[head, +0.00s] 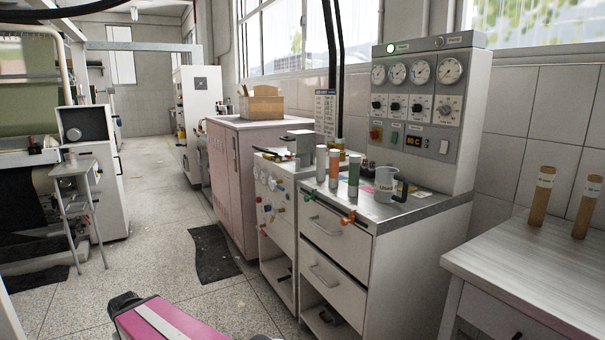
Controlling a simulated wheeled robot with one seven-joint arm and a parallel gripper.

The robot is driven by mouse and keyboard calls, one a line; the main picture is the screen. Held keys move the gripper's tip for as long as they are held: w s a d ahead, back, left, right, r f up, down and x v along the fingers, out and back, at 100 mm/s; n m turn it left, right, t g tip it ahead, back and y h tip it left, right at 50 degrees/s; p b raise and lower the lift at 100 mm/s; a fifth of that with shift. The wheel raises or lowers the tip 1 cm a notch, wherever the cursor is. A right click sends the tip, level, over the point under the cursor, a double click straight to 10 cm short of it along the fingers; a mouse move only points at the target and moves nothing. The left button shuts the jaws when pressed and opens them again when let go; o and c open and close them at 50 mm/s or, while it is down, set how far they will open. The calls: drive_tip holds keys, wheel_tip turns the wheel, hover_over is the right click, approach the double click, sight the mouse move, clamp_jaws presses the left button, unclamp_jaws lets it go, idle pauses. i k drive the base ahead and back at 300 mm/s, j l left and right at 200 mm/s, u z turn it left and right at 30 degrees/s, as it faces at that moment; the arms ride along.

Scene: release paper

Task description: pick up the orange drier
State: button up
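An orange cylinder (334,169), which looks like the orange drier, stands upright on the grey top of a white drawer cabinet (400,207). A white cylinder (321,164) stands just left of it, and a green cylinder (354,175) stands to its right. All three have pale caps. I cannot read any label on the orange one. Nothing is holding it. My gripper is not in view, so its state does not show.
A clear measuring jug (385,186) stands right of the cylinders. A gauge panel (420,95) rises behind. A pale table (540,265) is at right. Floor (150,225) left of the cabinets is mostly clear.

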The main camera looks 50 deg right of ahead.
sight(334, 161)
drive_tip(key=z, duration=2.2)
drive_tip(key=j+z, duration=0.1)
drive_tip(key=z, duration=0.25)
drive_tip(key=j+z, duration=0.15)
drive_tip(key=z, duration=0.2)
drive_tip(key=j+z, duration=0.25)
drive_tip(key=j, duration=0.35)
drive_tip(key=j+z, duration=0.25)
drive_tip(key=j, duration=0.4)
drive_tip(key=k+j+z, duration=0.1)
drive_tip(key=j+z, duration=0.15)
drive_tip(key=j, duration=0.35)
